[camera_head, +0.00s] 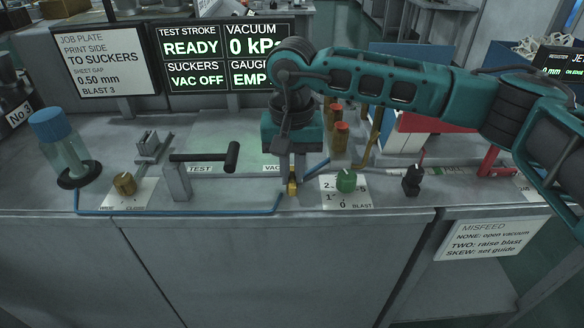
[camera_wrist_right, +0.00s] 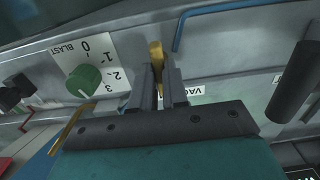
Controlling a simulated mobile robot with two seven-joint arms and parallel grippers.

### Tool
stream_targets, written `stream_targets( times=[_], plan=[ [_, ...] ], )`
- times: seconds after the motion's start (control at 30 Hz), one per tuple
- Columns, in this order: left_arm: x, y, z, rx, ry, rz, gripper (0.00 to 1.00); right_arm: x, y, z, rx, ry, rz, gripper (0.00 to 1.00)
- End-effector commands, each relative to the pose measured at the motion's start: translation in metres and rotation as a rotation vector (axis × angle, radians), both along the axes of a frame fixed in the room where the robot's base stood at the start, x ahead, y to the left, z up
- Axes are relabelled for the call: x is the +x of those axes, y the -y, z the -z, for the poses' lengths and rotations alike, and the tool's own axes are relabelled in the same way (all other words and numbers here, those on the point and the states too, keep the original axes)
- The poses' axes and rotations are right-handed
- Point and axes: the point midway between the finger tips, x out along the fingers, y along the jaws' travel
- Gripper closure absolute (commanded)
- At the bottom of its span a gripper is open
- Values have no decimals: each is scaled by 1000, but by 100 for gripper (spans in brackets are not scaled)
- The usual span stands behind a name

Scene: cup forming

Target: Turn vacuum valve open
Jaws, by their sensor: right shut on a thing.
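The vacuum valve shows as a small brass lever (camera_head: 292,188) at the console's front edge, beside a partly covered label starting "VAC" (camera_head: 271,168). My right gripper (camera_head: 292,178) reaches down over it from above and is shut on the lever. In the right wrist view the brass lever (camera_wrist_right: 156,58) stands between the two grey fingers (camera_wrist_right: 160,84), its end sticking out past them. The valve's body is mostly hidden by the gripper. The screen (camera_head: 228,57) reads vacuum 0 kPa and "VAC OFF". My left gripper is not in view.
Just right of the gripper is a green blast knob (camera_head: 346,181), then a black knob (camera_head: 412,181). A black-handled test lever (camera_head: 205,157) and a brass knob (camera_head: 124,183) are at left. Blue tubing (camera_head: 180,212) runs along the front edge. Red-capped brass posts (camera_head: 341,135) stand behind.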

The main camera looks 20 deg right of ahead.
Motion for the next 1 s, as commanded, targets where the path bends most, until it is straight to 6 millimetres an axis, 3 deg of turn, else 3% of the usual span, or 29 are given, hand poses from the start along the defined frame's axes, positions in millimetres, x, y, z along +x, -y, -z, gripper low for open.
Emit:
stream_targets(
  times=[0.47,1.0],
  plan=[
    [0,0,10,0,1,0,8,0,0,2,0,0,106,100],
    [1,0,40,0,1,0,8,1,0,2,0,2,584,100]
  ],
)
